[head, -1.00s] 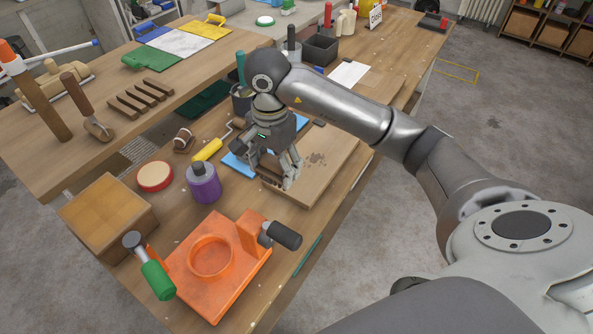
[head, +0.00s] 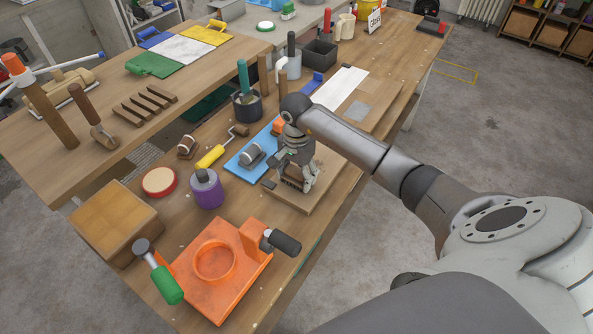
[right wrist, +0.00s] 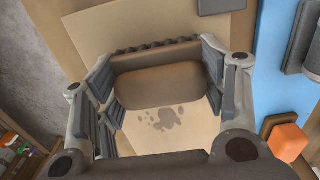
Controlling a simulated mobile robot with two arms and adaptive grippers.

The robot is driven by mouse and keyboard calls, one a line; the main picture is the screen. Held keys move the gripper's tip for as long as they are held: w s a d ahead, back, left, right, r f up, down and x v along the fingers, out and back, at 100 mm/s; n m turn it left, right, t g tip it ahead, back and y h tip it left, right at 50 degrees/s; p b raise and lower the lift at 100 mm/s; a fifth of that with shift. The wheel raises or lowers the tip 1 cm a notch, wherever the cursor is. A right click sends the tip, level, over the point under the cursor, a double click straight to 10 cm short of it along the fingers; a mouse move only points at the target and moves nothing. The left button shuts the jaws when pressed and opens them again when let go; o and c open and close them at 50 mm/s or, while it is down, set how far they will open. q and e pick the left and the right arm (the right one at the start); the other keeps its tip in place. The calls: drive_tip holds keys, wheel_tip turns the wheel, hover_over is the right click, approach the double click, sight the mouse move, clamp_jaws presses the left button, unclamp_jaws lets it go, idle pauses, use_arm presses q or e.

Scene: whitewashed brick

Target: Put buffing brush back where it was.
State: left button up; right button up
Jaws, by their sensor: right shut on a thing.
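My right gripper (head: 296,178) is shut on the buffing brush, a brown wooden block with dark bristles (head: 291,184). In the right wrist view the brush (right wrist: 158,87) lies between the two fingers of the gripper (right wrist: 157,80). The brush is over a light wooden board (head: 287,201) on the workbench. Whether its bristles touch the board is hard to tell. A dark stain (right wrist: 167,118) shows on the board beside the brush in the right wrist view; in the head view my gripper hides it. My left gripper is not in view.
A blue mat (head: 238,170) with a grey-and-white item (head: 251,154) and an orange block (head: 278,126) lies left of the board. A dark pot (head: 247,107) holds tools behind.

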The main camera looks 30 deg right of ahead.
sight(296, 170)
drive_tip(key=shift+f, duration=0.1)
drive_tip(key=shift+f+b, duration=0.15)
drive_tip(key=shift+b, duration=0.15)
drive_tip(key=o, duration=0.9)
drive_tip(key=shift+r, duration=0.2)
drive_tip(key=shift+r, duration=0.25)
wheel_tip(296, 170, up, 12)
drive_tip(key=shift+f+b, duration=0.2)
drive_tip(key=shift+b, duration=1)
